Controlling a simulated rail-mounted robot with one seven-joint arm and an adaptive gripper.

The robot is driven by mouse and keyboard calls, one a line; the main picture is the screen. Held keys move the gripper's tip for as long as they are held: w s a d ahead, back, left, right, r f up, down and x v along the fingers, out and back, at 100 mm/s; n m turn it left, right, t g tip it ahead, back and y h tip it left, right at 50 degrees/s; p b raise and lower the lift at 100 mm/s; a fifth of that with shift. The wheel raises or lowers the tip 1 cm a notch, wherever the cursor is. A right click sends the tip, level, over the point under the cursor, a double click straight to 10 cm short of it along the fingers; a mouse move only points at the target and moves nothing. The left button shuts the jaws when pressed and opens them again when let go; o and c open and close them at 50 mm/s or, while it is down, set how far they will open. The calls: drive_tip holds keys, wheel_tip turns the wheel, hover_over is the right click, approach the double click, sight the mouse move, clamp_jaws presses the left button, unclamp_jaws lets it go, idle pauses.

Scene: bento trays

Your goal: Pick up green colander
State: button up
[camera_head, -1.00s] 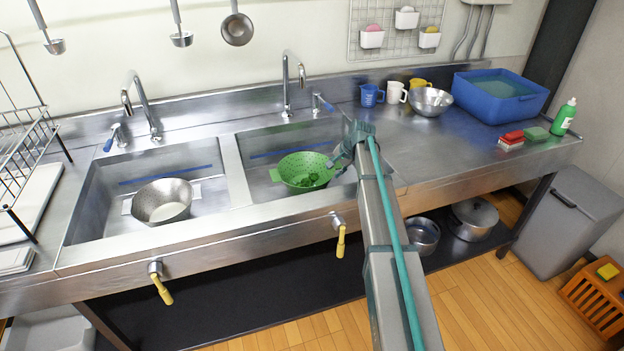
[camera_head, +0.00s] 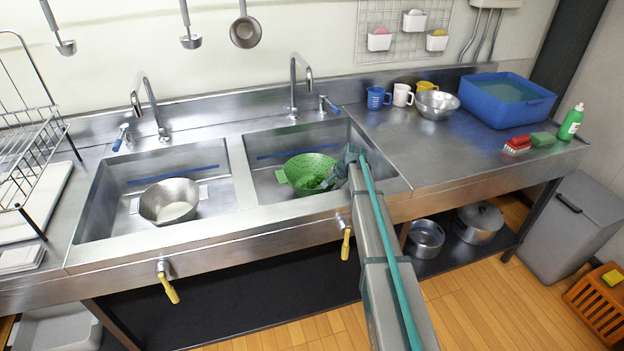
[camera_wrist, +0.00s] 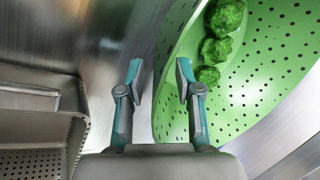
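The green colander (camera_head: 304,168) sits in the right sink basin, with several green leafy pieces inside it. My gripper (camera_head: 341,172) is at the colander's right side in the head view. In the wrist view the colander (camera_wrist: 275,95) fills the right half, with the green pieces (camera_wrist: 222,40) near its top. There my gripper (camera_wrist: 158,82) is open, one finger on each side of the colander's rim. The right finger overlaps the colander's inside, and the left finger lies outside it. I cannot tell whether either finger touches it.
A metal colander (camera_head: 169,201) sits in the left basin. A steel divider (camera_head: 243,172) separates the basins. Faucets (camera_head: 297,82) stand behind them. Mugs (camera_head: 402,95), a steel bowl (camera_head: 437,104) and a blue tub (camera_head: 506,100) are on the right counter.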

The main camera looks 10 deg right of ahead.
drive_tip(key=shift+x, duration=0.8)
clamp_jaws()
wheel_tip(320, 180, up, 10)
drive_tip(key=shift+r+b, duration=0.1)
drive_tip(key=shift+b, duration=0.55)
